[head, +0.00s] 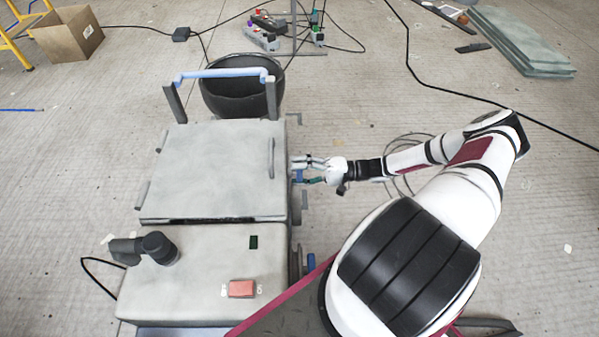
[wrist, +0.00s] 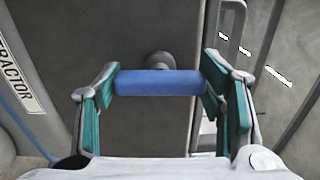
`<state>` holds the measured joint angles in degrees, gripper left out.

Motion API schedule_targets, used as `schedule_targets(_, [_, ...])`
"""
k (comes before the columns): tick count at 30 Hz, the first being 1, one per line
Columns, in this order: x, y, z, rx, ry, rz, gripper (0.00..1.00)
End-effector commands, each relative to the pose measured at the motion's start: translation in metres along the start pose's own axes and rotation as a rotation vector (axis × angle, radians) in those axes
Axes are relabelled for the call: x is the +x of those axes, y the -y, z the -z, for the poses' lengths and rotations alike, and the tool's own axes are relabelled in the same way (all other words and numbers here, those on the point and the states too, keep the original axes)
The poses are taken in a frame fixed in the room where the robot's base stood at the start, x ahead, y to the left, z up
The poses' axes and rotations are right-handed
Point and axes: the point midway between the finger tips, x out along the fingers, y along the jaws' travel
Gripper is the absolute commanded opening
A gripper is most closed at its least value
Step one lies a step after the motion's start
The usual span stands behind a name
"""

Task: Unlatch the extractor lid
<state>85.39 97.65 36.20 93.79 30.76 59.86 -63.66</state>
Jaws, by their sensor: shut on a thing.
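The extractor (head: 200,268) is a grey box-shaped machine at the left centre of the head view, with its flat grey lid (head: 215,165) lying closed on top. My gripper (head: 304,168) is at the right side of the extractor, just beside the lid's edge. In the wrist view, a blue cylindrical latch handle (wrist: 158,83) lies between the two fingers of my gripper (wrist: 158,88), which is shut on it. A round grey knob shows behind the handle. In the head view the handle is mostly hidden by the fingers.
A blue bar (head: 222,73) on dark posts stands behind the lid. A black bin (head: 240,95) is behind it. A red switch (head: 241,289) sits on the extractor's front. A black cable (head: 480,104) crosses the floor at right. The floor right of the extractor is mostly free.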

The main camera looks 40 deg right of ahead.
Motion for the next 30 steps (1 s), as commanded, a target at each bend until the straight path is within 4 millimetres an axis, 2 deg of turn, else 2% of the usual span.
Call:
schedule_targets(20, [0.0007,-0.0012,-0.0011,-0.056,0.002,-0.002,0.35])
schedule_targets(21, [0.0007,-0.0012,-0.0011,-0.056,0.002,-0.002,0.72])
schedule_targets(23, [0.0006,-0.0011,-0.0010,-0.056,0.002,-0.002,0.83])
schedule_targets(30, [0.0002,-0.0005,-0.0005,-0.055,0.001,-0.001,0.83])
